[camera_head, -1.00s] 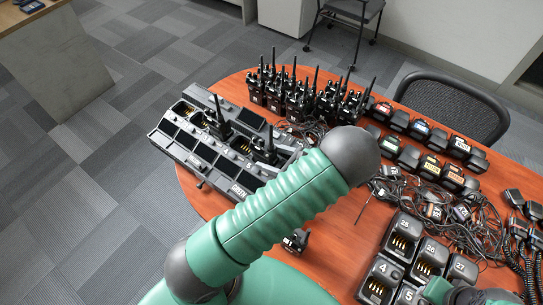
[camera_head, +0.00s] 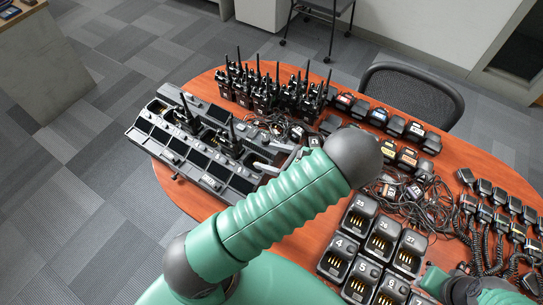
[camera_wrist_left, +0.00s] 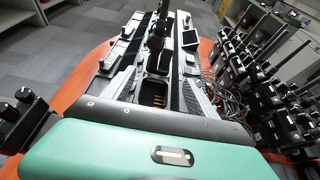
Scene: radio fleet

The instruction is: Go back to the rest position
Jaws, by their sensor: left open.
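My left arm (camera_head: 280,210), green with dark joints, reaches in from the bottom in the head view. My left gripper (camera_head: 272,157) shows just past its dark end joint, with two pale fingers apart and nothing between them. It is over the near right end of the long multi-slot charger (camera_head: 165,150). In the left wrist view the fingers (camera_wrist_left: 157,92) stand apart on either side of an empty charging slot (camera_wrist_left: 154,94). Part of my right arm (camera_head: 437,283) shows at the bottom right; its gripper cannot be made out.
Two radios (camera_head: 187,118) stand in the charger. Upright radios (camera_head: 270,90) crowd the table's back edge. Small chargers (camera_head: 368,245), tangled cables (camera_head: 420,200) and hand microphones (camera_head: 500,215) cover the right side. A chair (camera_head: 410,90) stands behind the table (camera_head: 205,80).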

